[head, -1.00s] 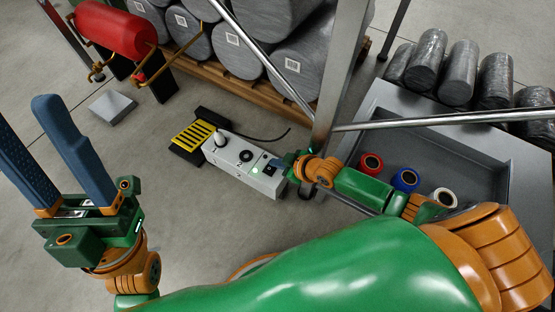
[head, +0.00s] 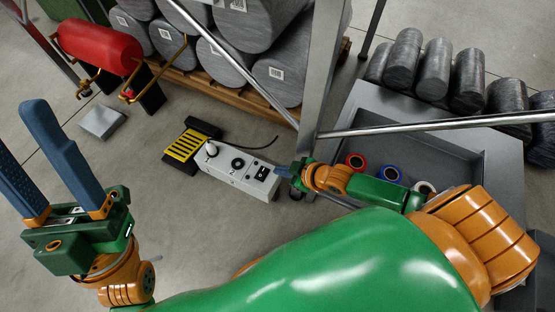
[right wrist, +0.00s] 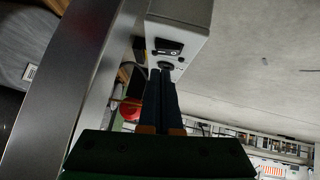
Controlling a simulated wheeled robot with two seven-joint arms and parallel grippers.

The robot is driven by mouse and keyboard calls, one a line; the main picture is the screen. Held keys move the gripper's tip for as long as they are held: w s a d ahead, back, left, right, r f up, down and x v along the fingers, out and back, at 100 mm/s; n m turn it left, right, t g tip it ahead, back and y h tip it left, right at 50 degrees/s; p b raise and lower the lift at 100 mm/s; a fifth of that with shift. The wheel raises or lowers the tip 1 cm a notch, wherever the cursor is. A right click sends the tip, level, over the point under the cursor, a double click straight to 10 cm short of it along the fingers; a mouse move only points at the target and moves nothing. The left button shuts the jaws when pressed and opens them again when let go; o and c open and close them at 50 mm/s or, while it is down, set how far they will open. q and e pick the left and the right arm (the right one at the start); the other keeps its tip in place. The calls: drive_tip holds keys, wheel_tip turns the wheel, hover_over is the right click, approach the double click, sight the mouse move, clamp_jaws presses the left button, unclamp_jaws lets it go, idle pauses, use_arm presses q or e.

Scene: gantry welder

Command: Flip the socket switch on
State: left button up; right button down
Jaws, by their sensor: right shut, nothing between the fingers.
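The pale grey socket box (head: 222,172) lies on the floor, with a white plug standing in it, a round socket and a dark rocker switch (head: 262,173) near its right end. My right gripper (head: 283,171) is shut and empty, with its fingertips at the box's right end, close to the switch. In the right wrist view the shut fingertips (right wrist: 163,73) are just below the switch (right wrist: 168,47), over a dark round fitting on the box. I cannot tell whether they touch. My left gripper (head: 17,125) is open and empty, well left of the box.
A yellow-and-black slatted item (head: 187,145) adjoins the box's left end. A metal post (head: 318,75) and slanting bar stand behind my right gripper. A grey tray (head: 440,133) with coloured rolls is on the right. Floor in front is clear.

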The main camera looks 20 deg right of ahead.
use_arm(q)
drive_tip(key=w+f+n+g+y, duration=0.1)
drive_tip(key=w+f+g+y, duration=0.2)
drive_tip(key=f, duration=0.6)
drive_tip(key=w+f+n+g+y+b, duration=0.1)
drive_tip(key=w+f+g+y, duration=0.2)
drive_tip(key=f+g, duration=0.3)
drive_tip(key=w+f+n+g+y+b, duration=0.1)
drive_tip(key=w+f+g+y, duration=0.2)
drive_tip(key=f, duration=0.9)
drive_tip(key=shift+w+a+g, duration=0.3)
drive_tip(key=shift+w+g, duration=0.4)
drive_tip(key=shift+w, duration=0.15)
use_arm(e)
wheel_tip(320, 180, up, 6)
drive_tip(key=s, duration=0.2)
drive_tip(key=shift+r, duration=0.15)
drive_tip(key=shift+d, duration=0.1)
